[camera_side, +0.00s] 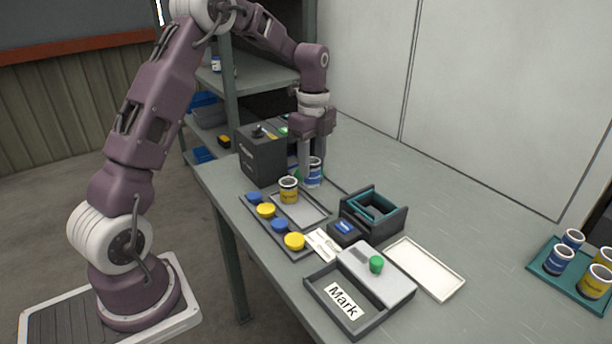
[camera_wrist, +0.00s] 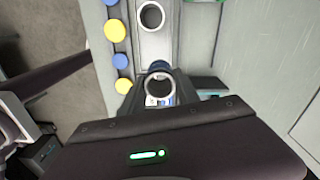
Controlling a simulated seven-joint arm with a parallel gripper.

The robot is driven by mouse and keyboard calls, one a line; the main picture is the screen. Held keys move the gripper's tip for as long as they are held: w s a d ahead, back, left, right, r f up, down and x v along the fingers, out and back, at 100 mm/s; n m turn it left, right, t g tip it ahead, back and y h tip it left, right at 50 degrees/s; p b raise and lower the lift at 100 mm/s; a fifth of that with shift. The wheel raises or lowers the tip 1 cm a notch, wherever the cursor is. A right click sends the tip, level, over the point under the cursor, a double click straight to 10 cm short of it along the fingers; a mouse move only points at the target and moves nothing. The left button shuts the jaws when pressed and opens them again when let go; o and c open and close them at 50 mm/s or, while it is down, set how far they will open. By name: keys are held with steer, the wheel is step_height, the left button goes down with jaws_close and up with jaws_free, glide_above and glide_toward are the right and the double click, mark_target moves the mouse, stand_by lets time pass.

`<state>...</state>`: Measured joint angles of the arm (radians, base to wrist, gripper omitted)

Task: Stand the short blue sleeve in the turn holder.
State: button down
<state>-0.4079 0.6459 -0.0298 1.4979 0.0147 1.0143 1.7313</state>
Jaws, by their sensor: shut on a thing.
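A blue sleeve with a white band (camera_side: 315,172) is between the fingers of my gripper (camera_side: 310,164), at the far end of the grey tray. In the wrist view my gripper (camera_wrist: 160,92) is shut on this sleeve (camera_wrist: 160,67), whose open round mouth faces the camera. The sleeve looks upright; I cannot tell whether its foot touches the surface. A dark holder with a teal insert (camera_side: 372,203), apparently the turn holder, stands to the right of my gripper and looks empty. A yellow sleeve (camera_side: 288,191) stands on the grey tray (camera_side: 310,214), beside the held one.
Blue and yellow caps (camera_side: 265,210) line a dark strip at the table's left edge. A "Mark" tray (camera_side: 340,298), green button (camera_side: 376,264) and white tray (camera_side: 428,268) lie nearer. A teal tray (camera_side: 552,279) holds several sleeves at right.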

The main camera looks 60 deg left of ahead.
steer(key=w+d+r+n, duration=0.3)
steer(key=w+d+n, duration=0.7)
steer(key=d+n, duration=0.3)
steer(key=shift+n, duration=0.7)
steer(key=shift+a+f, duration=0.2)
steer(key=shift+f, duration=1.35)
steer(key=shift+a+f, duration=0.2)
steer(key=shift+f, duration=1.35)
steer(key=shift+a+f, duration=0.2)
steer(key=shift+f, duration=1.35)
steer(key=shift+f, duration=0.1)
steer(key=shift+c, duration=2.4)
jaws_free()
step_height(320, 180, up, 9)
